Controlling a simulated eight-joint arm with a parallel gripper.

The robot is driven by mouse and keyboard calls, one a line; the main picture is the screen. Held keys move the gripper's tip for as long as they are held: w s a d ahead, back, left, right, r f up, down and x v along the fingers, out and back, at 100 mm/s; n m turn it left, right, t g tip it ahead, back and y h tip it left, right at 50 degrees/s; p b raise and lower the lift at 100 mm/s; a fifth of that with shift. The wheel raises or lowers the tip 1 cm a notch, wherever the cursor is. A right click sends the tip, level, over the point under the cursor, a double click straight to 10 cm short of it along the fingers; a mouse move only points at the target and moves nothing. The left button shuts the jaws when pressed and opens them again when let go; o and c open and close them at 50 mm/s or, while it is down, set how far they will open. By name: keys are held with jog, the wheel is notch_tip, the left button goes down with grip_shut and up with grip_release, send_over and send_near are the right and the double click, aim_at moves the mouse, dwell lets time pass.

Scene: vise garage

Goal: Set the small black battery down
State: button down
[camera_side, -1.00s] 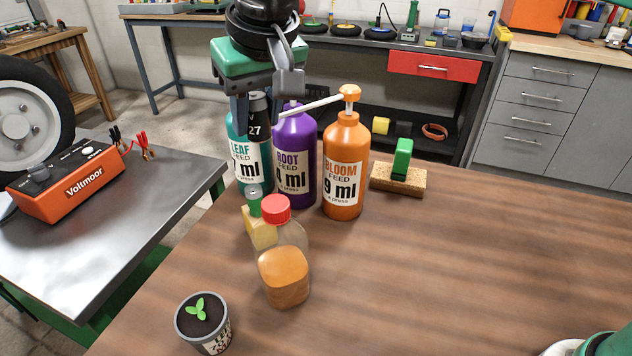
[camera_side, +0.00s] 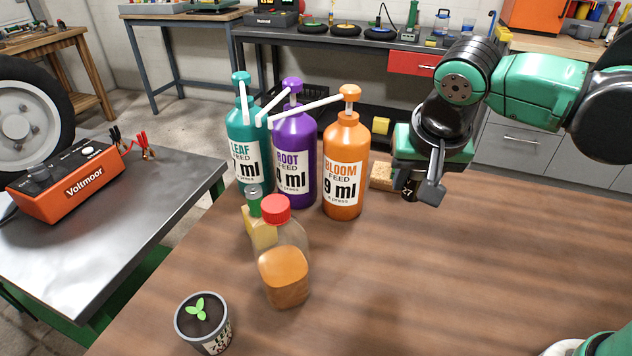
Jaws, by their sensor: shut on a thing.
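A small black battery (camera_side: 408,188) marked 27 is held in my gripper (camera_side: 412,190) at the right of the bottles. My gripper is shut on it, with a grey finger in front hiding part of the battery. The battery hangs in front of the cork-like block in the picture. I cannot tell how far its lower end is from the wooden table (camera_side: 480,270).
Teal (camera_side: 248,130), purple (camera_side: 294,155) and orange (camera_side: 343,165) pump bottles stand left of my gripper. The cork-like block (camera_side: 381,176) is partly hidden behind it. A clear red-capped bottle (camera_side: 284,270) and potted seedling (camera_side: 203,322) stand nearer. The table's middle and right are clear.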

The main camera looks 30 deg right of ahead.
aim_at(391, 255)
notch_tip(391, 255, down, 14)
jog(key=shift+r, duration=0.1)
jog(key=c, duration=0.5)
grip_release()
jog(key=shift+c, duration=0.2)
jog(key=v, duration=1.2)
jog(key=w+d+r+n+t+y, duration=0.1)
jog(key=d+r+n+t+y, duration=0.1)
jog(key=d+n, duration=0.4)
jog(key=d+t, duration=0.1)
jog(key=d, duration=0.2)
jog(key=shift+w+d, duration=0.25)
jog(key=shift+w, duration=0.05)
